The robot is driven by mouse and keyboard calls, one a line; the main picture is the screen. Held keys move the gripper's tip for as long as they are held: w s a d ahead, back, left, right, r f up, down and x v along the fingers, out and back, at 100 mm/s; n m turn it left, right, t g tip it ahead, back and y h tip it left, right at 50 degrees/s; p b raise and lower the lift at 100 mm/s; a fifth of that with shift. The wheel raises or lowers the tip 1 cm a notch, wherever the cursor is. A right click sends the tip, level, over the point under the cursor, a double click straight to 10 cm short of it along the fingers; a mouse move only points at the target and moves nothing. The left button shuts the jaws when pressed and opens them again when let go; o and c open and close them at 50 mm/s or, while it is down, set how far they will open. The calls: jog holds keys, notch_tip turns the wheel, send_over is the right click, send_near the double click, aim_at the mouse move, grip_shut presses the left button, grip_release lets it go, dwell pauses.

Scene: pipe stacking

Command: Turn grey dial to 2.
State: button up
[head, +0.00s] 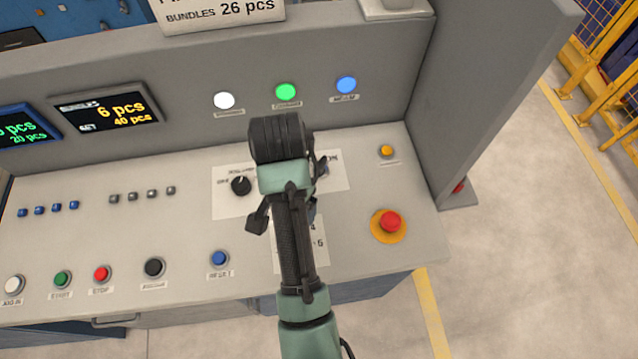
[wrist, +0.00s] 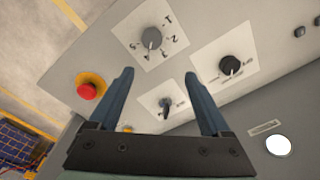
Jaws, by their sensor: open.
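The grey dial (wrist: 151,38) sits on a white plate with printed numbers around it, at the top of the wrist view. Its pointer is too small to read surely. My gripper (wrist: 158,75) is open and empty above the panel. In the wrist view its fingertips lie below the grey dial, apart from it, with a dark switch (wrist: 165,104) seen between the fingers.
A black knob (wrist: 230,65) is right of the grey dial in the wrist view; it also shows in the head view (head: 241,186). A red emergency button (head: 390,222) stands on the panel's right side. Several push buttons line the panel's front. A side wall (head: 480,100) rises at right.

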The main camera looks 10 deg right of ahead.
jog(key=shift+g, duration=0.4)
jog(key=f, duration=0.4)
jog(key=s+f, duration=0.1)
jog(key=f, duration=0.8)
jog(key=shift+s+f, duration=0.2)
jog(key=shift+s, duration=0.1)
grip_shut()
